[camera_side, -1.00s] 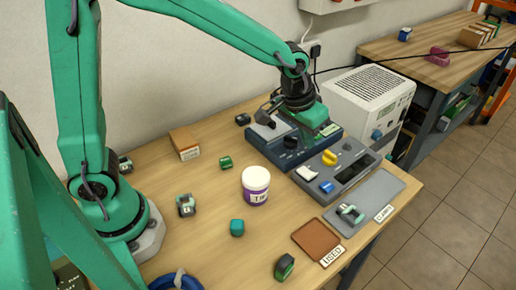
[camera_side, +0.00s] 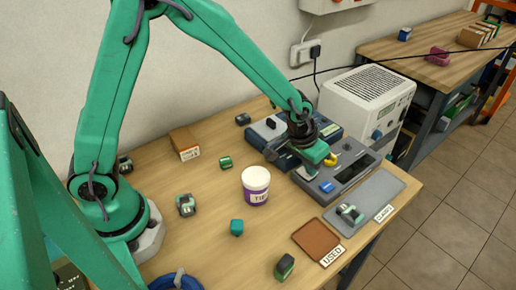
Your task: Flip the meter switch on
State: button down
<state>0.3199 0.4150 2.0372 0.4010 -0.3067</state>
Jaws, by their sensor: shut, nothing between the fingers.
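The grey meter panel (camera_side: 344,190) lies near the right side of the bench, with a dark display (camera_side: 356,168), a blue button (camera_side: 327,187) and a yellow knob (camera_side: 332,160) partly behind my gripper. My gripper (camera_side: 306,170) is shut and empty, low over the panel's left part. It covers the place where a white switch showed earlier, so the switch is hidden. I cannot tell whether the fingers touch it. Behind the panel stands a dark blue unit (camera_side: 263,141) with a black lever on a white plate (camera_side: 270,123), partly covered by my gripper.
A white tub (camera_side: 256,186) stands left of the panel. A brown pad (camera_side: 318,236) lies in front. A white box unit (camera_side: 368,95) stands behind right. Several small blocks and a carton (camera_side: 184,143) lie leftward.

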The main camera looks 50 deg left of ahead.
jog(key=shift+f, duration=0.1)
jog(key=shift+d+f, duration=0.1)
jog(key=shift+f, duration=0.15)
jog(key=shift+r, duration=0.1)
dwell(0.4)
jog(key=shift+a+r, duration=0.25)
jog(key=shift+a, duration=0.5)
jog(key=shift+r, duration=0.15)
jog(key=shift+r, duration=0.5)
notch_tip(320, 180, up, 12)
jog(key=s+d, duration=0.2)
jog(key=s, duration=0.1)
jog(key=shift+d, duration=0.15)
